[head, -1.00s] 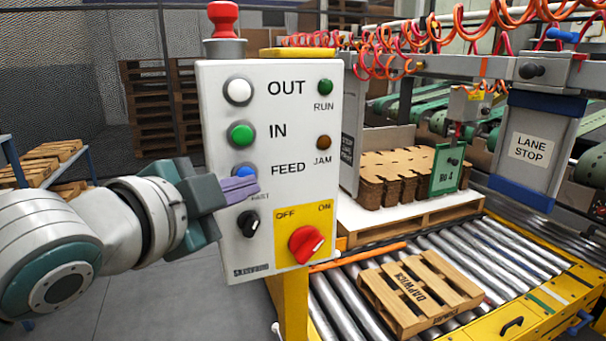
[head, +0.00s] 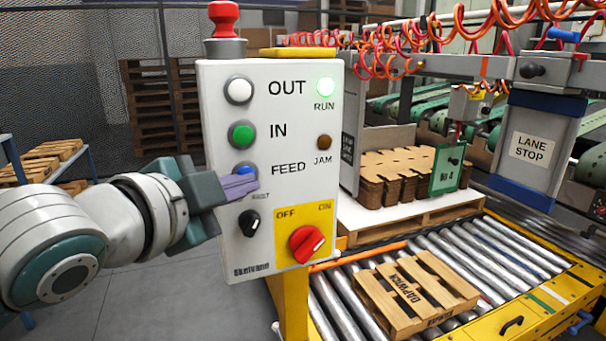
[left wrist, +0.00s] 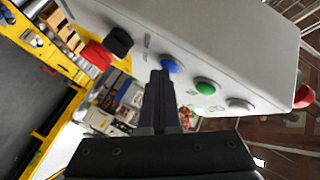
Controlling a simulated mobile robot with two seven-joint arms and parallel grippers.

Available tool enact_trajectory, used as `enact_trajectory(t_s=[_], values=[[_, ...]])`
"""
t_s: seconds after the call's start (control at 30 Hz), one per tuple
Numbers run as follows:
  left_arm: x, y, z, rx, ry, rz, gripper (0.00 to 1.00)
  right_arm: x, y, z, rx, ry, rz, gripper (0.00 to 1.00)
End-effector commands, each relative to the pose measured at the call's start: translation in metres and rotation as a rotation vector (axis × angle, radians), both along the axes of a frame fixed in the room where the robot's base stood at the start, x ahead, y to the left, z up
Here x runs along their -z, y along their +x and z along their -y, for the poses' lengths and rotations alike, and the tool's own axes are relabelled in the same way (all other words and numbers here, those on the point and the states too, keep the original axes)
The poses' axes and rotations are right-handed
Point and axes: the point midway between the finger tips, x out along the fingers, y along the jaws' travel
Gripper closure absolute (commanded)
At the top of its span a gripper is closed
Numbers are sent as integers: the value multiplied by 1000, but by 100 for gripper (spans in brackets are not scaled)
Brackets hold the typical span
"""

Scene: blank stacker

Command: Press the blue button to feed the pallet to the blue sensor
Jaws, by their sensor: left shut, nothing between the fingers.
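The blue FEED button (head: 243,170) is on the white control box, below the green IN button (head: 242,133) and the white OUT button (head: 239,90). My left gripper (head: 240,187) is shut and empty, with its fingertips at the blue button and covering its lower part. The blue button also shows in the left wrist view (left wrist: 171,66), right at the tips of the fingers (left wrist: 160,82). The empty wooden pallet (head: 418,295) lies on the roller conveyor (head: 335,310). The blue sensor cannot be made out. My right gripper is not in view.
The box also carries a black knob (head: 249,223), a red rotary switch (head: 306,243) and a red mushroom button (head: 223,18) on top. Stacked cardboard blanks (head: 390,175) sit on a pallet behind. A LANE STOP panel (head: 533,148) stands at right.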

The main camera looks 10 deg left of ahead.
Motion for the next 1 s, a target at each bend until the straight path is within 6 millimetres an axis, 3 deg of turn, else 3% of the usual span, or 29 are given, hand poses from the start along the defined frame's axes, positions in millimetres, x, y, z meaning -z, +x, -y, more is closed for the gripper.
enact_trajectory(t_s=[0.73, 1.0], values=[[-1, -16, 10, 0, -1, 0, 100, -12, 0, -1, 3, 4, 0, 0], [-2, -37, 25, 0, -4, -2, 100, -24, 0, -1, 3, 4, 0, 0]])
